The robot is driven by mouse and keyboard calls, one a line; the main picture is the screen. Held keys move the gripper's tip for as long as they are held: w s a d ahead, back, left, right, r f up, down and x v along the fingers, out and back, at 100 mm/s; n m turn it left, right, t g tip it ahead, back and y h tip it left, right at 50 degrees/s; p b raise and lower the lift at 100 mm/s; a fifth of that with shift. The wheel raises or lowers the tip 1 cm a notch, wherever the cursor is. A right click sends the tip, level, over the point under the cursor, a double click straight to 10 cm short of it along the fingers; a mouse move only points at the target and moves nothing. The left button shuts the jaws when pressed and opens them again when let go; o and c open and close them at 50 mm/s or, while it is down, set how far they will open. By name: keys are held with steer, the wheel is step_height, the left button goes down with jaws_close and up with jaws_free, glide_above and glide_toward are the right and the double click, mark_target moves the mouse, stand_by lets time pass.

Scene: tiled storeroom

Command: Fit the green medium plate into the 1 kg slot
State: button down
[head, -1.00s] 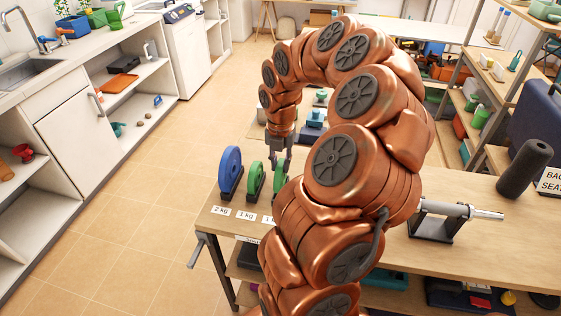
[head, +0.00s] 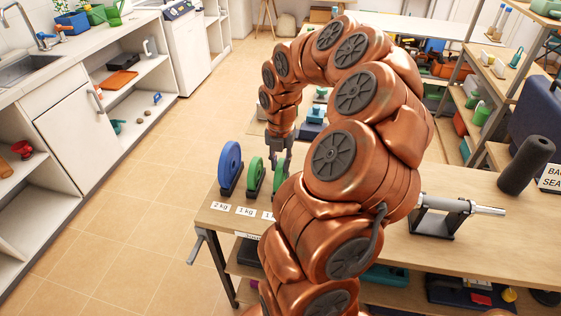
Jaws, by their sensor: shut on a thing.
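My gripper (head: 281,157) points down over the right part of the plate row and is shut on a green plate (head: 279,174). That plate is upright, and my arm hides part of it. I cannot tell whether it touches its holder. Another green plate (head: 255,178) stands upright just left of it, behind the "1 kg" label (head: 245,211). A label beginning with "1" (head: 267,215) lies to the right, its rest hidden by my arm. I cannot tell by size which green plate is the medium one.
A larger blue plate (head: 231,167) stands upright at the left, behind the "2 kg" label (head: 220,207). A metal bar on a stand (head: 440,215) and a dark roller (head: 525,167) are on the wooden bench (head: 480,247) at right. My arm hides the bench middle.

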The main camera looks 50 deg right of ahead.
steer(key=shift+f, duration=0.4)
steer(key=c, duration=0.9)
jaws_free()
steer(key=shift+f, duration=0.1)
step_height(320, 180, up, 10)
steer(key=shift+w+r, duration=0.1)
steer(key=shift+r, duration=0.95)
